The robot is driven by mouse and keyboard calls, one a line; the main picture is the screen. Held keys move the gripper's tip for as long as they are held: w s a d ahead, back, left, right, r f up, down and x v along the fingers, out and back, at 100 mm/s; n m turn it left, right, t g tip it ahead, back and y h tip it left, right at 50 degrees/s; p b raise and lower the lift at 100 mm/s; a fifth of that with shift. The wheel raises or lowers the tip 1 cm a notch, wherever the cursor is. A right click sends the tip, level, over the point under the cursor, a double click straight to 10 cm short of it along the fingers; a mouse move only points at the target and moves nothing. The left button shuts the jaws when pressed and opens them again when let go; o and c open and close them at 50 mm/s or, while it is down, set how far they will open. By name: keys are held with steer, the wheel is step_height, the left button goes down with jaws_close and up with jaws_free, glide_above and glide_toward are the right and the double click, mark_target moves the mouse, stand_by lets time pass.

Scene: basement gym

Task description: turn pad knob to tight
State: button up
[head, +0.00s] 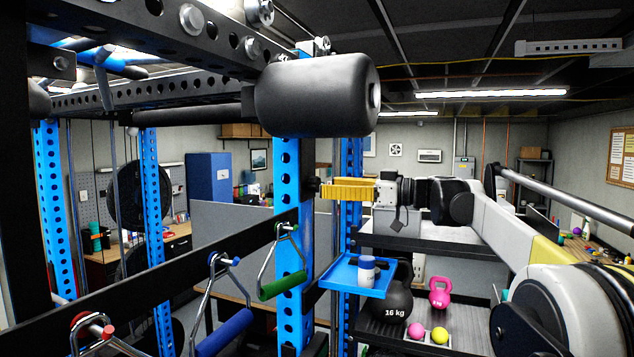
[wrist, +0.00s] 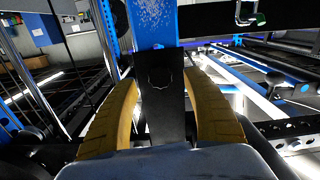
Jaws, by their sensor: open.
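A black foam roller pad (head: 317,95) is mounted high on the rack beside the blue upright (head: 287,190). A small dark knob-like part (head: 313,187) sticks out from the upright's right side, below the pad. My gripper (head: 335,189), with yellow fingers, reaches in from the right, its tips at or very near this part. In the wrist view the fingers are spread (wrist: 163,85), and a black part with a rounded face (wrist: 159,76) lies between them in front of the blue upright (wrist: 150,22). I cannot tell whether either finger touches it. No tight marking is legible.
Cable handles with green (head: 282,285) and blue (head: 224,332) grips hang from a black bar at lower left. A blue tray (head: 340,276) holding a small bottle (head: 367,271) sits below my gripper. Kettlebells (head: 391,298) and balls stand on the shelf below.

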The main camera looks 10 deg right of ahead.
mark_target(319, 186)
steer(key=x, duration=0.4)
steer(key=shift+p, duration=0.35)
steer(key=c, duration=1.2)
